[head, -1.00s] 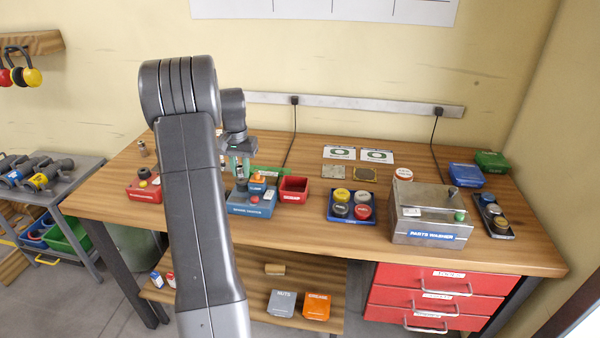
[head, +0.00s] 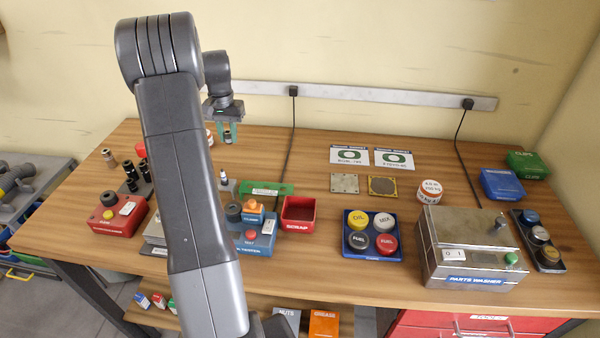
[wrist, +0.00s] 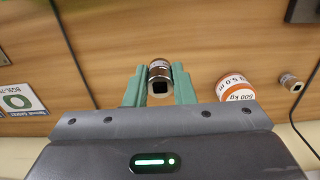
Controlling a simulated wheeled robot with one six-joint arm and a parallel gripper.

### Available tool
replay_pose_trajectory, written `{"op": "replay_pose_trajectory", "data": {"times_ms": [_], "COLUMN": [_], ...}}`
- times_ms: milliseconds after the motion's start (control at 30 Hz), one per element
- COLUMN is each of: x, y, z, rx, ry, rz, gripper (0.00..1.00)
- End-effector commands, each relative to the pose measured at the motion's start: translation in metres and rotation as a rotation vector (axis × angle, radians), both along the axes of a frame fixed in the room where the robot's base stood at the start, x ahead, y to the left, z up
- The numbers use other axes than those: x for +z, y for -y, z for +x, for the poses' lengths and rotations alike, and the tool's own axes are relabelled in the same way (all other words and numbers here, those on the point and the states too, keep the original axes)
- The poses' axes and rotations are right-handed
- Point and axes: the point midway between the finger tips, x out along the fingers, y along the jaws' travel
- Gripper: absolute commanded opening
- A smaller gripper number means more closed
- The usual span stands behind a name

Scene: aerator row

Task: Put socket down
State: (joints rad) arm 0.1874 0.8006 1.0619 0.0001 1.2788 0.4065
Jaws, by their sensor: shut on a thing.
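My gripper (head: 226,137) is above the back of the wooden bench, left of the middle in the head view, pointing down. In the wrist view its green fingers (wrist: 159,88) are shut on a chrome socket (wrist: 159,75). The socket's square drive hole faces the camera. The bench top shows beyond it; I cannot tell whether the socket touches it. In the head view the held socket is too small to make out clearly.
An orange-and-white weight (wrist: 235,88) stands right of the fingers, with another small metal socket (wrist: 290,82) farther right. Dark sockets (head: 130,170) stand at the bench's left. A red scrap bin (head: 299,211) and green tray (head: 266,189) are in front. Bare wood lies between.

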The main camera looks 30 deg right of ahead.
Motion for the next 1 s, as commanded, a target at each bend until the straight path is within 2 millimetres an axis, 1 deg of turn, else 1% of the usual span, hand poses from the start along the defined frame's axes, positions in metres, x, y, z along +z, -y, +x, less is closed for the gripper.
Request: {"op": "replay_pose_trajectory", "data": {"times_ms": [67, 133, 300, 400, 567, 800, 1000], "x": [-0.002, -0.010, -0.042, -0.056, -0.067, -0.098, -0.100], "y": [0.000, 0.000, 0.000, 0.000, 0.000, 0.000, 0.000], "z": [0.000, 0.000, -0.001, -0.001, 0.000, -0.001, 0.000], "rx": [0.000, 0.000, 0.000, 0.000, 0.000, 0.000, 0.000], "ry": [-0.001, -0.003, -0.004, -0.003, -0.001, -0.003, 0.001], "rz": [0.001, 0.001, 0.001, 0.001, 0.001, 0.001, -0.001], "gripper": [0.00, 0.00, 0.00, 0.00, 0.00, 0.00, 0.00]}}
